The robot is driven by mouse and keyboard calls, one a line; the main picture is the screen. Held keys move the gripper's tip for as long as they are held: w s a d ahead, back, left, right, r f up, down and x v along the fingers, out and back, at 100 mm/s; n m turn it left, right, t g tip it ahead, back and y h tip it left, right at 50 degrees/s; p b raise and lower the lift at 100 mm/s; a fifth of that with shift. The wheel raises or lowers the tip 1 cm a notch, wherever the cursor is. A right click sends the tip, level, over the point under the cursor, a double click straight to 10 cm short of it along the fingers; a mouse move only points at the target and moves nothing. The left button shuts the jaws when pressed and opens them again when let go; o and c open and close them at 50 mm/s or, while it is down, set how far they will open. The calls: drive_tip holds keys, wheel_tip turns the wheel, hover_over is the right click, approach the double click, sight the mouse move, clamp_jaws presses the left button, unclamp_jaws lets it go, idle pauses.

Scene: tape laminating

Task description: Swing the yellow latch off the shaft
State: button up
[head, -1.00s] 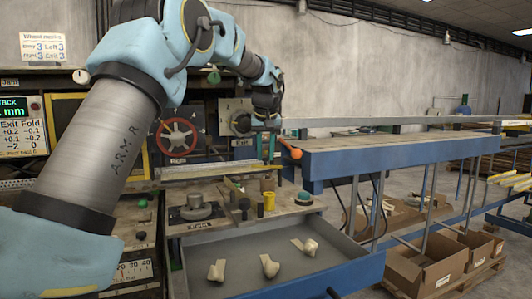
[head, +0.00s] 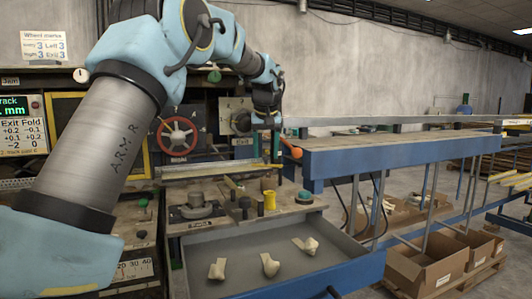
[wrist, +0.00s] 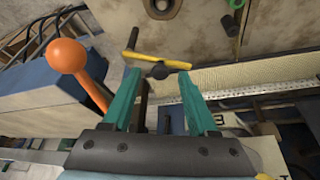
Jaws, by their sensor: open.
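The yellow latch (wrist: 160,60) shows in the wrist view as a thin bar with a short upright end at its left. It lies just beyond my fingertips, running roughly across the gap between them. A dark rounded piece (wrist: 158,73), perhaps the shaft end, sits under the bar. My gripper (wrist: 157,76) is open, with its two teal fingers apart and nothing held between them. In the head view my gripper (head: 270,150) points down over the machine's right end. The latch cannot be made out clearly there.
An orange ball-ended lever (wrist: 66,56) stands close to the left of my fingers in the wrist view; it also shows in the head view (head: 291,152). A blue-edged table (head: 400,158) is to the right. An open drawer (head: 340,262) with several pale pieces lies below.

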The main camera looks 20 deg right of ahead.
drive_tip(key=b+v, duration=0.1)
drive_tip(key=v, duration=0.9)
drive_tip(key=shift+r+b, duration=0.15)
drive_tip(key=shift+b, duration=0.2)
drive_tip(key=shift+s+a, duration=0.1)
drive_tip(key=shift+s, duration=0.05)
drive_tip(key=shift+c, duration=0.2)
